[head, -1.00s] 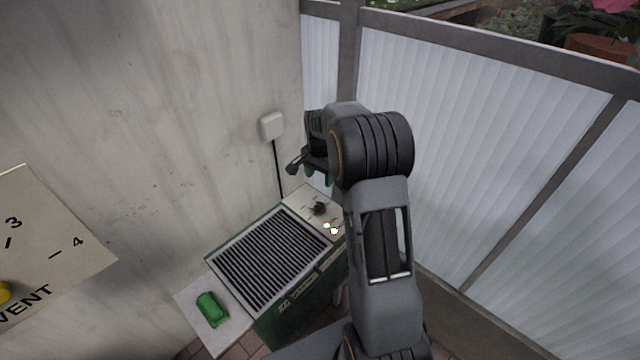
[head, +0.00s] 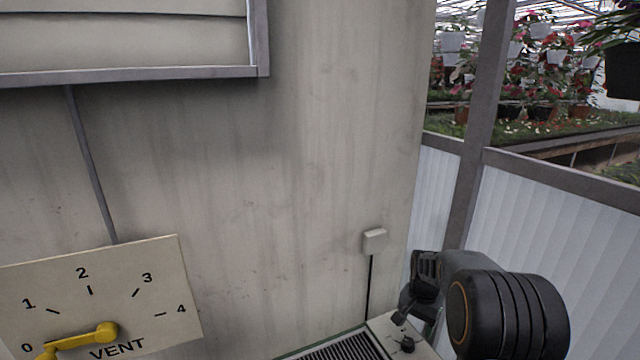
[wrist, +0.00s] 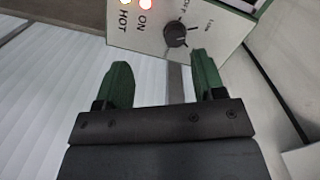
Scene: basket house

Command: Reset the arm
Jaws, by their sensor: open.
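My gripper (wrist: 162,82) shows in the wrist view with its two green fingers apart and nothing between them. In the head view my arm is folded at the lower right, and the gripper (head: 408,305) points left toward the wall; its fingers are hard to make out there. Beyond the fingers in the wrist view is a control panel (wrist: 205,38) with a black knob (wrist: 176,34) and lit lamps marked ON and HOT. The fingers appear apart from the knob.
The heater's slatted top (head: 345,348) shows at the lower edge, below a wall socket (head: 374,240) with a cable. A VENT dial board (head: 100,295) with a yellow lever (head: 85,336) near 0 is at left. White panels (head: 560,230) stand at right, with plants behind.

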